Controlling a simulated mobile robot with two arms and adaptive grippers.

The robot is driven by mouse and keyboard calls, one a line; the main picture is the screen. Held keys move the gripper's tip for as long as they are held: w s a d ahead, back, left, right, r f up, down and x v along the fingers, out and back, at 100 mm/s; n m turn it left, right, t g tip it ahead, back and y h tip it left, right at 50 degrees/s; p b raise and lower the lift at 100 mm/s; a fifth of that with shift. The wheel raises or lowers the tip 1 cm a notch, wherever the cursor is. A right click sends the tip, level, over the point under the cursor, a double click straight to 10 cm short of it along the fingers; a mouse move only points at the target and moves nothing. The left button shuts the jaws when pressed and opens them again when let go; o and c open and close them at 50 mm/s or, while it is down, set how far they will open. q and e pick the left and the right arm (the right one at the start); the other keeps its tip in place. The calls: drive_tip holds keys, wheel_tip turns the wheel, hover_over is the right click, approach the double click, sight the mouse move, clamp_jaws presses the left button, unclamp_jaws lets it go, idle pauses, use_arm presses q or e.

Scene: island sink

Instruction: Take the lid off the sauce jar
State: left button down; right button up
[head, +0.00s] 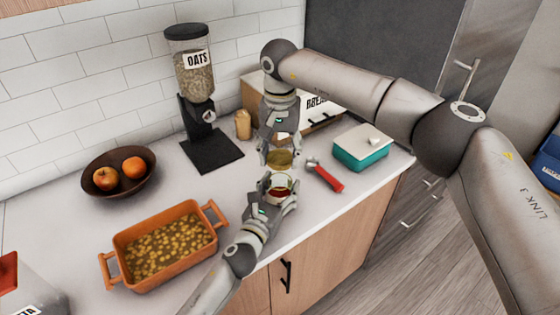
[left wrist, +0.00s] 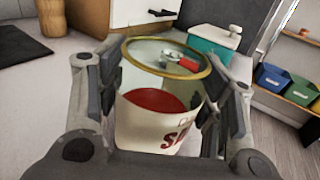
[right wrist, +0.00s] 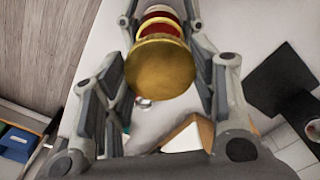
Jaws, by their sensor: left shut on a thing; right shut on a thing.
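The sauce jar (head: 281,190) is clear glass with red sauce, a pale label and a gold rim. My left gripper (head: 279,196) is shut around its sides, and the left wrist view shows the jar (left wrist: 158,125) upright between the fingers, its mouth appearing open. The gold lid (head: 279,159) is above the jar in the head view, seemingly apart from it. My right gripper (head: 279,150) is shut on the lid from above. In the right wrist view the lid (right wrist: 160,68) is a gold disc between the fingers, with the jar beyond it.
A red-handled tool (head: 325,176) lies right of the jar, near a teal box (head: 362,150). An orange casserole (head: 163,247), a fruit bowl (head: 118,185), an oats dispenser (head: 193,75) and a bread box (head: 320,110) stand around. The counter's front edge is close below the jar.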

use_arm(q)
drive_tip(key=shift+c, duration=1.6)
unclamp_jaws()
drive_tip(key=shift+s, duration=0.1)
